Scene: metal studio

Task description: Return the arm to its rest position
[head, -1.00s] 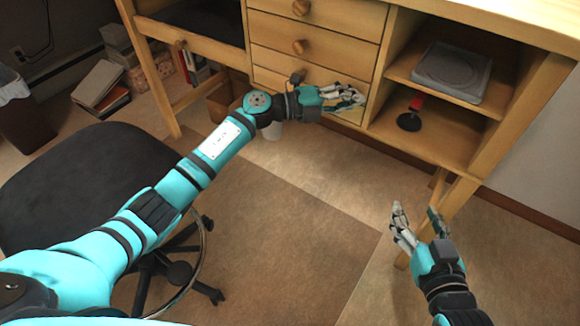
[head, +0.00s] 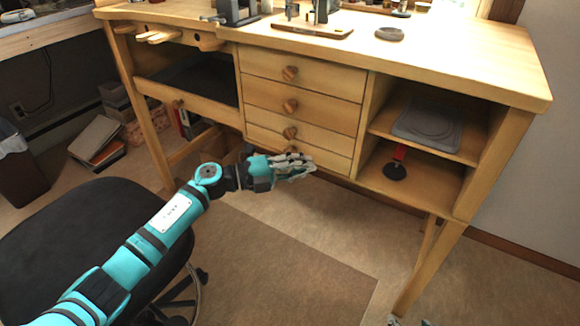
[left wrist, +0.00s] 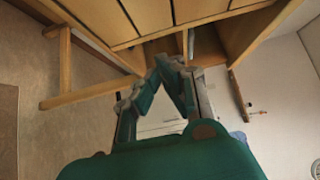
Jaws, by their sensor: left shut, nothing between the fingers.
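My left gripper (head: 304,165) is in front of the bottom drawer (head: 318,154) of the wooden workbench (head: 455,62), its fingers closed and empty. The arm is stretched out from the lower left over the chair. In the left wrist view the closed fingers (left wrist: 170,65) point towards the underside and front of the bench; any contact with it cannot be told. Of my right gripper (head: 408,321) only the fingertips show at the bottom edge, so its jaws cannot be judged.
A black chair (head: 90,235) stands under my left arm. The open shelves hold a grey device (head: 428,128) and a red-handled black item (head: 396,168). Tools stand on the bench top. A bench leg (head: 432,268) is at the right. The floor (head: 285,260) in the middle is clear.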

